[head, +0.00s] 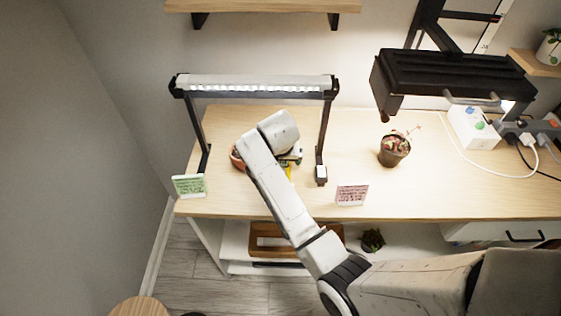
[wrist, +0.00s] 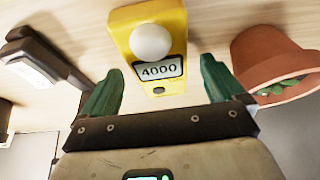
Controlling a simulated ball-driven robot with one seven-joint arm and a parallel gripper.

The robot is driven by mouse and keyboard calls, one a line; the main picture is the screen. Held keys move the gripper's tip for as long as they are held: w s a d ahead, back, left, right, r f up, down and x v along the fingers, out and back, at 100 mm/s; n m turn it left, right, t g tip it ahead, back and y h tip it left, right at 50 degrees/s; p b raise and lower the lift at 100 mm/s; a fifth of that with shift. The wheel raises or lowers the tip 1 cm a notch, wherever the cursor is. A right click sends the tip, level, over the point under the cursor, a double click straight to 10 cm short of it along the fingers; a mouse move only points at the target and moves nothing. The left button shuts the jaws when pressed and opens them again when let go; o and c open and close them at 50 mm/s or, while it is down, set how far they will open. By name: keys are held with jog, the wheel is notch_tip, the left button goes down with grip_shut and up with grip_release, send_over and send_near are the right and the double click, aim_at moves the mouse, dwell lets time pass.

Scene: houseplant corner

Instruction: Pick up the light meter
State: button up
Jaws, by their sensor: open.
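The light meter (wrist: 174,24) is yellow, with a white dome and a display reading 4000. In the wrist view it lies on the wooden table top, ahead of my gripper (wrist: 158,76). My gripper is open, its green fingers spread to the left and right of the meter's lower end, with gaps on both sides. Nothing is held. In the head view a small yellow part of the meter (head: 289,172) shows beside my arm, under the grow lamp. My arm hides most of the meter and the gripper there.
A terracotta pot (wrist: 272,62) stands close to the right finger in the wrist view. The dark lamp foot (wrist: 42,52) is at left. In the head view, the lamp bar (head: 258,83) spans above; green (head: 189,186) and pink cards (head: 352,194) stand near the front edge.

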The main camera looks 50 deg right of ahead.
jog(key=shift+d+f, duration=0.1)
jog(key=shift+f, duration=0.3)
jog(key=c, duration=1.2)
jog(key=shift+w+r, duration=0.1)
jog(key=shift+c, duration=0.7)
jog(key=shift+r, duration=0.1)
